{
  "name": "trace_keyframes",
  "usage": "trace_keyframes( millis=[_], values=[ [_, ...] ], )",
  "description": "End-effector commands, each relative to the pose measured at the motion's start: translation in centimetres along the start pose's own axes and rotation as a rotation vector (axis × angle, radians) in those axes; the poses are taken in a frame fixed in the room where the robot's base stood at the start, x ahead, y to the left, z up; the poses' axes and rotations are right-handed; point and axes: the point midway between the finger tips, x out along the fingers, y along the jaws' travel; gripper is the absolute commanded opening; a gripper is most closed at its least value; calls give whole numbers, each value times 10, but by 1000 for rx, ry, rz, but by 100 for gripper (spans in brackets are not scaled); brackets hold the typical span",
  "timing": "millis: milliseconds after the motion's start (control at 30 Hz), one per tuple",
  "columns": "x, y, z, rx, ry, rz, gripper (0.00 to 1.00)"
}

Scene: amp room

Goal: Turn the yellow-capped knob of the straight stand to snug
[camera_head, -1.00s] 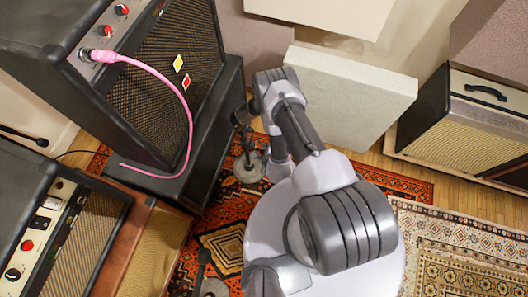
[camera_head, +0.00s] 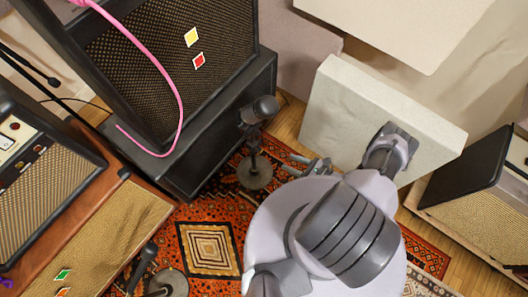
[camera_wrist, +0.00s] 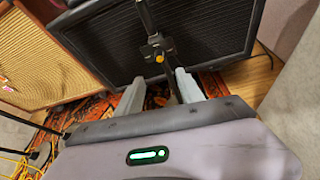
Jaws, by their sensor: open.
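In the wrist view, a dark straight stand (camera_wrist: 147,18) rises in front of a black speaker cabinet. A black clamp block (camera_wrist: 157,45) on it bears a small yellow-orange-capped knob (camera_wrist: 159,58). My gripper (camera_wrist: 159,76) is open and empty, with its two pale fingers either side of the stand's lower part as seen in this view. The knob appears just beyond the fingertips; I cannot tell the exact gap. In the head view, a microphone stand (camera_head: 255,174) stands by the cabinet, and my gripper (camera_head: 308,164) is close to its right, partly hidden. The knob cannot be made out there.
A black amplifier (camera_head: 165,75) with a pink cable (camera_head: 168,70) stands on a black cabinet (camera_head: 225,135) behind the stand. Another microphone stand (camera_head: 168,282) is at the lower left. Patterned rug (camera_head: 208,248) covers the floor.

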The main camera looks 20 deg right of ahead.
Motion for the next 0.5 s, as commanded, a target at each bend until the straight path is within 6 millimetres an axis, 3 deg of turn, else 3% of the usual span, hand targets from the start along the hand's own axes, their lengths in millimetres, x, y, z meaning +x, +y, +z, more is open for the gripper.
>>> trace_keyframes(
  millis=[300,500],
  values=[
    [100,2,-5,-5,2,7,45],
    [138,1,-2,-3,2,3,45]
  ],
)
